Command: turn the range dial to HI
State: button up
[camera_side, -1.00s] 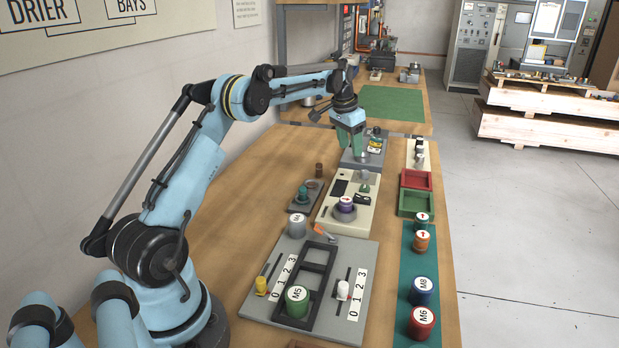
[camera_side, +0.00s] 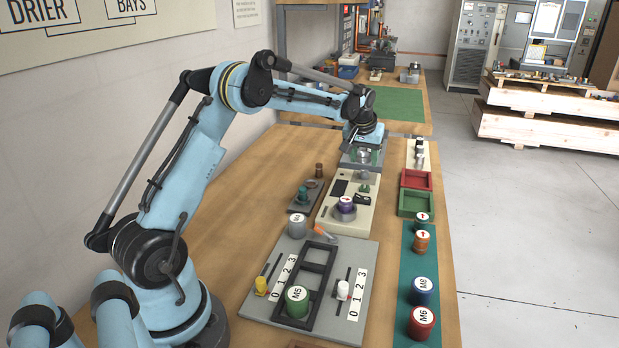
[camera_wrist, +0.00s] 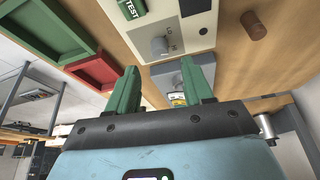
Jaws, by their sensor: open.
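The range dial (camera_wrist: 159,46) is a grey knob on a cream panel (camera_wrist: 200,28), with small LO and HI marks beside it in the wrist view. I cannot read clearly which mark it points to. In the side view the dial (camera_side: 364,174) is at the far end of the cream panel (camera_side: 335,222). My gripper (camera_side: 364,156) is just beyond it, low over a grey box, fingers spread. In the wrist view the green fingers of my gripper (camera_wrist: 165,65) are apart with nothing gripped, and the dial appears beyond their tips.
A green TEST button (camera_wrist: 131,8) is on the same panel. Red (camera_side: 416,180) and green (camera_side: 416,204) trays lie to the right. A brown peg (camera_side: 319,170) is on the left.

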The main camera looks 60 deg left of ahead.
aim_at(365, 171)
jog(key=shift+x, duration=2.6)
grip_shut()
jog(key=shift+s+a+m+t+h, duration=0.15)
jog(key=shift+m+h, duration=0.4)
jog(key=shift+m, duration=0.9)
jog(key=shift+w+m+t+h, duration=0.1)
jog(key=shift+m+t+h, duration=0.3)
jog(key=shift+m, duration=1.05)
grip_release()
